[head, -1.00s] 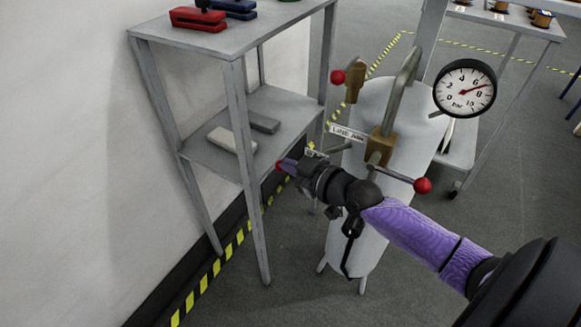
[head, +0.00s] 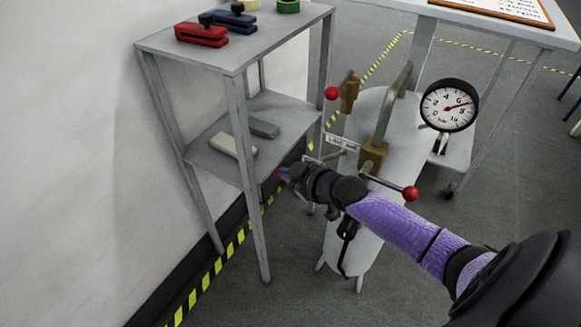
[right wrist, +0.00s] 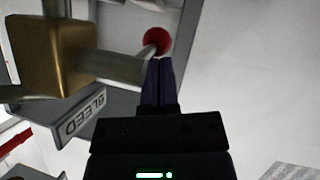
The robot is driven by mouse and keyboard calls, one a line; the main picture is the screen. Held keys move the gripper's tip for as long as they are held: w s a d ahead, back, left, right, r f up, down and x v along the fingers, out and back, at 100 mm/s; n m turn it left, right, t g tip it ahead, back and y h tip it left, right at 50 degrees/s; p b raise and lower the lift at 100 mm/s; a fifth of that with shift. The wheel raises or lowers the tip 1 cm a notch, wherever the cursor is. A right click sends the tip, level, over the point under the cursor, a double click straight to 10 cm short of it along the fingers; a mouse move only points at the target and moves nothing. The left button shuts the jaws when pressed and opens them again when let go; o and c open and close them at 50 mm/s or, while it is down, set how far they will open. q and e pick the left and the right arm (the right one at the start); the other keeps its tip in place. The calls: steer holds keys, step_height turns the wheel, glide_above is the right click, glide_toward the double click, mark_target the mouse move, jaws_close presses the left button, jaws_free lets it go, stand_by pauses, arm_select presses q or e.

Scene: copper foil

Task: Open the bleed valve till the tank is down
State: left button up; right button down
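The white tank (head: 385,135) stands on legs, with brass valve blocks on top. A lever with a red knob reaches left to the tip of my right gripper (head: 287,173). In the right wrist view, the purple fingers (right wrist: 157,82) look shut together, their tips against or just short of the red knob (right wrist: 157,41), not around it. The grey BLEED label (right wrist: 85,115) is upside down beside the brass block (right wrist: 52,52). The round bar gauge (head: 449,105) has its red needle between about 6 and 8; the exact reading is unclear. My left gripper is out of view.
Another red-knobbed lever (head: 410,193) sticks out right, near my right forearm. A brass fitting with a red knob (head: 332,93) and a LINE AIR label (head: 342,141) are behind. A table (head: 480,22) is behind.

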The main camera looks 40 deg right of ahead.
arm_select(q)
steer(key=r+p, duration=0.2)
steer(key=shift+w+r, duration=0.3)
arm_select(e)
steer(key=f+g+h, duration=0.1)
steer(key=g, duration=0.3)
steer(key=f+n+g+h, duration=0.1)
steer(key=f+g+h, duration=0.1)
steer(key=g, duration=0.3)
steer(key=s+f+n+g+h, duration=0.1)
steer(key=f+g+h, duration=0.1)
steer(key=g, duration=0.2)
steer(key=shift+s+d+f+g, duration=0.1)
steer(key=shift+d+f+g, duration=0.1)
steer(key=shift+g, duration=0.1)
steer(key=shift+s, duration=0.1)
arm_select(q)
steer(key=shift+w+f, duration=0.15)
steer(key=shift+w, duration=0.25)
